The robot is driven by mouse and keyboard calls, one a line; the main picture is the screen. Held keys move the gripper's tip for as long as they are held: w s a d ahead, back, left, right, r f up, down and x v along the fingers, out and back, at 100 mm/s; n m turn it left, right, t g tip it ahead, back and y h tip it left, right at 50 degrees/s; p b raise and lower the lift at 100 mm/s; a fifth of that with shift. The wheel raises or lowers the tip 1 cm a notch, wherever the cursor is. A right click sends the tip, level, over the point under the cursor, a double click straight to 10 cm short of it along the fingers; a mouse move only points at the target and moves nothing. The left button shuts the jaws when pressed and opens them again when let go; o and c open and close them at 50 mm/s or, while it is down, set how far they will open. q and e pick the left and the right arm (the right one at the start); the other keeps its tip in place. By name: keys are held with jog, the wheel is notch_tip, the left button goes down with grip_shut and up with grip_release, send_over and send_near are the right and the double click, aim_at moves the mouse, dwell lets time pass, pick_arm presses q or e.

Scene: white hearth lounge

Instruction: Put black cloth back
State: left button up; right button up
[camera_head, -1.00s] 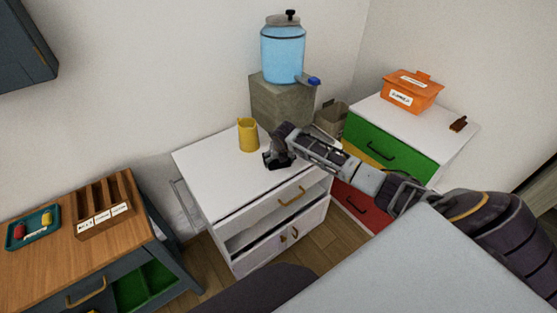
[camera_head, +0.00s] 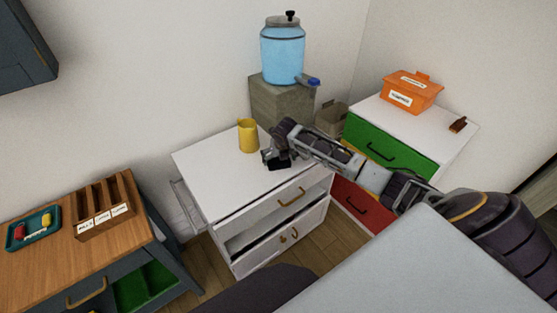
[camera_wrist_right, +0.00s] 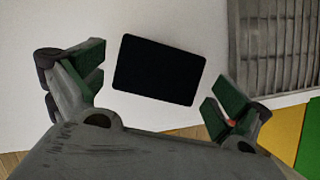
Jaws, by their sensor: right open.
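A black cloth (camera_wrist_right: 158,70), a flat dark rectangle with rounded corners, lies on the white cabinet top (camera_head: 220,178) and shows clearly in the right wrist view. My right gripper (camera_head: 270,161) is over the cabinet top, to the right of the yellow cup. In the wrist view my right gripper (camera_wrist_right: 157,88) is open, with its green-padded fingers on either side of the cloth and apart from it. In the head view the cloth is hard to tell from the dark gripper. My left gripper is not in view.
A yellow cup (camera_head: 248,135) stands at the back of the cabinet top. A wire rail (camera_head: 186,208) is on the cabinet's left side. A blue dispenser (camera_head: 284,55) stands on a stone block (camera_head: 278,100) behind. A coloured-drawer cabinet (camera_head: 385,145) is at right, a wooden desk (camera_head: 60,260) at left.

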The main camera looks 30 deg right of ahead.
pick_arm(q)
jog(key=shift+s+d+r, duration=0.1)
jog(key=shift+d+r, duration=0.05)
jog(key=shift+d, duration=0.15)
pick_arm(e)
jog(key=v, duration=0.9)
jog(key=shift+r, duration=0.25)
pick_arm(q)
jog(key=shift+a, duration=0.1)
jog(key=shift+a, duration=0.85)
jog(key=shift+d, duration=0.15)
